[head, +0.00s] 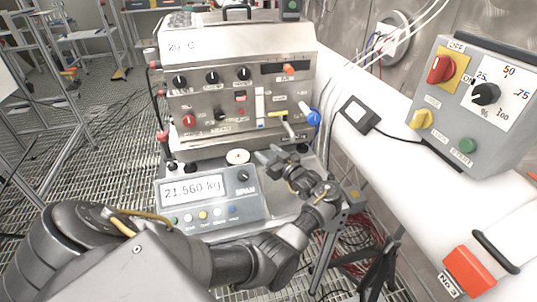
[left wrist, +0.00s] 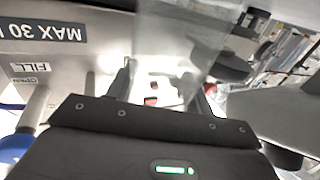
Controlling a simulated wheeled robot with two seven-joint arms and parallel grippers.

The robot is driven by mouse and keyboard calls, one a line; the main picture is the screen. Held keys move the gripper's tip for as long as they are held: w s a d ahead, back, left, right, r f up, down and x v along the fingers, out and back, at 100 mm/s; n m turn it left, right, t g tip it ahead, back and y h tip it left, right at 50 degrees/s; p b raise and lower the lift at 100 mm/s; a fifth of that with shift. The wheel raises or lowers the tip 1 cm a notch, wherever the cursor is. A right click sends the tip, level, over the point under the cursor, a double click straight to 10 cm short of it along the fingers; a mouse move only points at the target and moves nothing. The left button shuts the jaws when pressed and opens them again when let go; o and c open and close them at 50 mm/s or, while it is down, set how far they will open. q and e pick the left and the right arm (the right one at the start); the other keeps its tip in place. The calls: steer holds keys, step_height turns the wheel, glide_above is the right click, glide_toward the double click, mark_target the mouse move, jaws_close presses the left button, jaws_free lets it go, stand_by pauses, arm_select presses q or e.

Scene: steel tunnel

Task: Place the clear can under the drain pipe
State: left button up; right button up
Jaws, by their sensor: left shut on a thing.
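My left gripper (head: 268,158) is in front of the steel machine (head: 240,70), low over the scale's plate. In the left wrist view its fingers (left wrist: 165,92) are shut on the clear can (left wrist: 178,40), a see-through wall rising between them. In the head view the can is too faint to make out. The drain pipe (head: 287,129), with a yellow handle (head: 277,114), sticks out of the machine's lower right front, just above and behind the gripper. Whether the can is directly under it I cannot tell. My right gripper is not in view.
The scale (head: 212,204) reads 21.560 kg. A white disc (head: 237,156) lies on its plate. A blue knob (head: 313,118) juts out beside the drain pipe. A thick white pipe (head: 400,170) and a grey control box (head: 475,105) stand at right. Grating floor is open at left.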

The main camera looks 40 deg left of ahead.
arm_select(q)
steer(key=shift+f, duration=0.35)
steer(key=o, duration=1.3)
steer(key=shift+o, duration=0.2)
steer(key=shift+r, duration=0.1)
steer(key=shift+r, duration=0.15)
steer(key=v, duration=0.7)
steer(key=shift+d, duration=0.3)
